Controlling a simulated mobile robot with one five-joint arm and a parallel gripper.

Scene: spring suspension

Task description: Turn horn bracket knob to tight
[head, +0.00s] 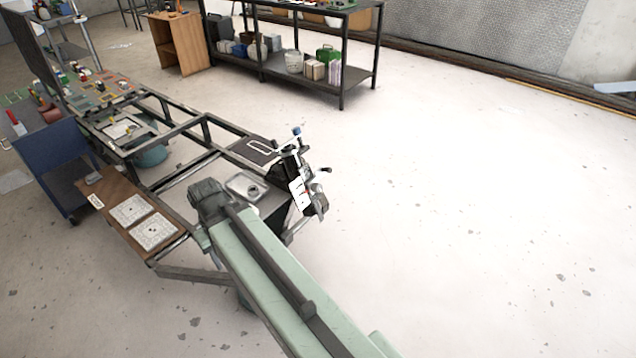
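A dark metal frame (205,125) stands left of centre in the head view. At its right corner is a cluster of black parts with a white label (301,193). A small blue-topped knob (297,131) stands up on it, and a dark knob (326,170) sticks out to the right. I cannot tell which of these is the horn bracket knob, or how tight it is. A pale green arm link, which looks like mine, reaches up from the lower right to a dark end (208,194) left of the cluster. No gripper fingers can be made out there.
A shallow metal tray (246,186) lies between the dark end and the cluster. A brown board (120,203) with printed sheets and a blue cart (60,165) stand at the left. A dark shelf rack (343,60) stands behind. The floor to the right is clear.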

